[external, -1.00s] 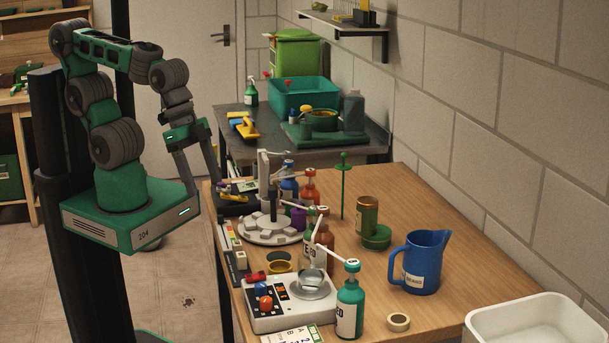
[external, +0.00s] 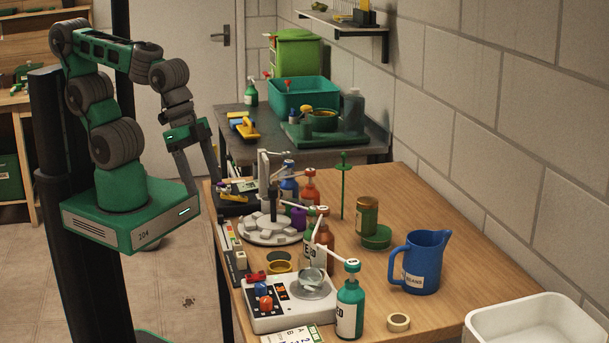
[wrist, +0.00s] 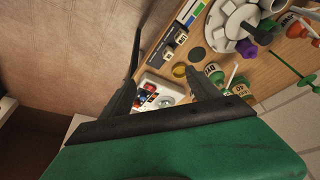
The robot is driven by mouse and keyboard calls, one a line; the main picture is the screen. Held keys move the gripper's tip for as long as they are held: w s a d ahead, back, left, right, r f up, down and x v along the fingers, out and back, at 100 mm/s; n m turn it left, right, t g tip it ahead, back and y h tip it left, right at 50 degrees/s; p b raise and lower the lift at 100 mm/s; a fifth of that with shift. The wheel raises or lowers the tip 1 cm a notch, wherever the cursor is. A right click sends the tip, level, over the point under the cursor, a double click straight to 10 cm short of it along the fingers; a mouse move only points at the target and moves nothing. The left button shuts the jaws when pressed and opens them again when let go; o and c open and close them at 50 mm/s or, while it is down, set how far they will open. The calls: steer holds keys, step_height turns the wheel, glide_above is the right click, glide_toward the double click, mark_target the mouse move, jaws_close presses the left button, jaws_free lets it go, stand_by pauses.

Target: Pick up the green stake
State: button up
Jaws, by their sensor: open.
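The green stake (external: 343,185) stands upright on the wooden table in the external view, a thin rod with a small disc near its top. In the wrist view, a thin green rod with a disc that looks like the stake (wrist: 291,71) shows at the right edge. My gripper (external: 203,190) is open and empty, pointing down at the table's left edge, well left of the stake. Its two dark fingers also show spread apart in the wrist view (wrist: 163,78).
Between my gripper and the stake stand a round grey device (external: 268,228) with an upright post and several pump bottles. A brown jar (external: 367,214), a green dish (external: 377,238) and a blue jug (external: 420,262) stand right of the stake. A white scale (external: 290,308) is at the front.

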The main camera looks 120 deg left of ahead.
steer(key=shift+c, duration=0.2)
stand_by(0.3)
steer(key=c, duration=0.6)
steer(key=n+t+y+b, duration=0.2)
steer(key=n+y+b, duration=1.1)
steer(key=y, duration=0.4)
glide_toward(346, 155)
steer(key=a+m+b, duration=0.1)
steer(key=a, duration=0.5)
steer(key=p+x, duration=0.1)
steer(key=x, duration=0.2)
steer(key=w+x, duration=0.1)
steer(key=x, duration=0.3)
steer(key=shift+w+d+f+p, duration=0.1)
steer(key=shift+f+p, duration=0.1)
steer(key=shift+p, duration=0.2)
